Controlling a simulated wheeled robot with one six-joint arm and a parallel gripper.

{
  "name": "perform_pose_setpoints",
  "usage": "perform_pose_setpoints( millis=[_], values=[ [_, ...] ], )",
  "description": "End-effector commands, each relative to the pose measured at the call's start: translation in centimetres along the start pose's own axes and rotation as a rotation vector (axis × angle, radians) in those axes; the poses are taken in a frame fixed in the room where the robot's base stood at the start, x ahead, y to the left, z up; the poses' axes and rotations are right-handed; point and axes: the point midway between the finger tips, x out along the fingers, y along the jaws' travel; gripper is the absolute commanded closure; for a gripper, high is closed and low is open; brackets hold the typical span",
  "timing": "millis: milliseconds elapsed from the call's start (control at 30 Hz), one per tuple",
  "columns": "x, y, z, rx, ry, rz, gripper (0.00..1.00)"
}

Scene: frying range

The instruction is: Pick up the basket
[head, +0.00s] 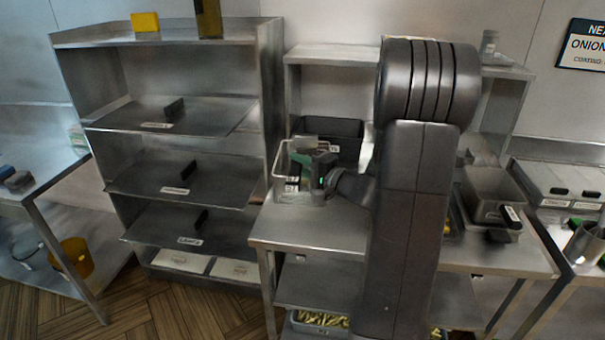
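A pale, see-through basket with a light rim (283,177) stands on the steel worktable, left of my arm. It looks like a wire basket, but its mesh is too small to make out. My gripper (319,172) is at the basket's right side, overlapping it in the head view. Whether it touches the basket is unclear. The fingertips are small and partly hidden, so I cannot tell whether they are open or shut. A grey metal container with a dark handle (489,188) stands at the right end of the worktable.
A black bin (340,131) stands behind the basket. A steel shelf rack (190,95) with tilted shelves is on the left. My arm hides the middle of the worktable (300,234); its front left is clear. A yellow bucket (73,258) sits low at far left.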

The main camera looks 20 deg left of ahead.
Motion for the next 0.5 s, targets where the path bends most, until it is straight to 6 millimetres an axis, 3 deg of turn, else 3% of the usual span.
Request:
perform_pose_setpoints(
  millis=[67, 500],
  values=[
    [-0.01, 0.00, 0.00, 0.000, 0.000, 0.000, 1.00],
    [0.00, -0.41, -0.01, -0.002, -0.001, -0.002, 1.00]
  ],
)
